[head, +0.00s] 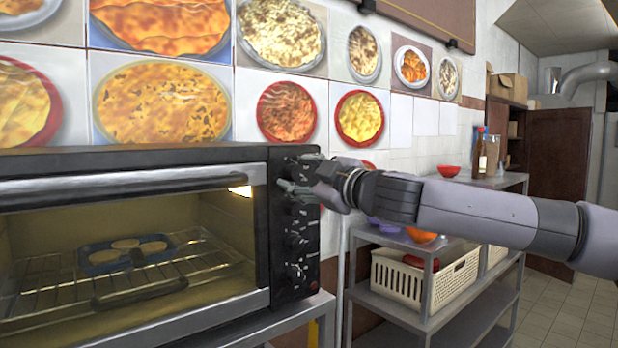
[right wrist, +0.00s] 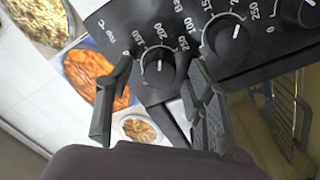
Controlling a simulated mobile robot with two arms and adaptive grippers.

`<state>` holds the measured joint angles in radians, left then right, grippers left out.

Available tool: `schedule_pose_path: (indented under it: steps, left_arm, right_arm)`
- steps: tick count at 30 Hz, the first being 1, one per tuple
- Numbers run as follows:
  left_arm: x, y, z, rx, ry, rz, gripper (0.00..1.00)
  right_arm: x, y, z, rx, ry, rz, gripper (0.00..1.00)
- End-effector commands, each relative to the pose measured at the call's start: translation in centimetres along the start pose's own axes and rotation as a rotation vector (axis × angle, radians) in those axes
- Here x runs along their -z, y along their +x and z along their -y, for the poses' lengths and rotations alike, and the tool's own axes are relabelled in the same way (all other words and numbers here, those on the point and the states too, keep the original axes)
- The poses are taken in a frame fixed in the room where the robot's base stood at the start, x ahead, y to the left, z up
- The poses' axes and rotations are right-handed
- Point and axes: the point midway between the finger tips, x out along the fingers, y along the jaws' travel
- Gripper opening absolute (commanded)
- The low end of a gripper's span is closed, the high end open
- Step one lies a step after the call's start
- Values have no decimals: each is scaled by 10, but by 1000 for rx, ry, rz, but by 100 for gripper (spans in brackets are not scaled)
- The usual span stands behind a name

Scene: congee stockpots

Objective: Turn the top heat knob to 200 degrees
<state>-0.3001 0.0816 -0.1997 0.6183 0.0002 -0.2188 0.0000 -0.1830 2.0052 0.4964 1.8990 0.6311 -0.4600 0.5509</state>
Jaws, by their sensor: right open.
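The toaster oven (head: 133,168) stands at the left of the head view, its knobs in a column on the black panel at its right side. The top heat knob (right wrist: 157,68) is round and black with a short white mark, and shows in the right wrist view. Numbers are printed around it; I cannot tell exactly which one the mark points at. My right gripper (head: 291,178) is at the top of the panel, and its arm hides part of the scene behind. In the right wrist view my right gripper (right wrist: 160,74) is open, with its fingers on either side of the top knob; contact is unclear.
A second knob (right wrist: 226,38) and a third knob (right wrist: 306,11) sit further along the panel. Inside the lit oven, a blue tray (head: 104,266) with round pale items rests on the wire rack. A metal shelf (head: 432,276) with a white basket (head: 402,285) stands to the right.

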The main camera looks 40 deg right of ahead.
Motion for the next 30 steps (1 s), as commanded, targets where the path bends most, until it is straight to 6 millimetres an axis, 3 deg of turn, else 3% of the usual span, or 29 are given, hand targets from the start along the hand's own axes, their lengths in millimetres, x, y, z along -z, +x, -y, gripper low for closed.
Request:
schedule_pose_path:
  steps: [30]
  left_arm:
    - [1,0,-1,-2,0,-1,48]
  right_arm:
    - [3,-92,0,-1,-2,-5,48]
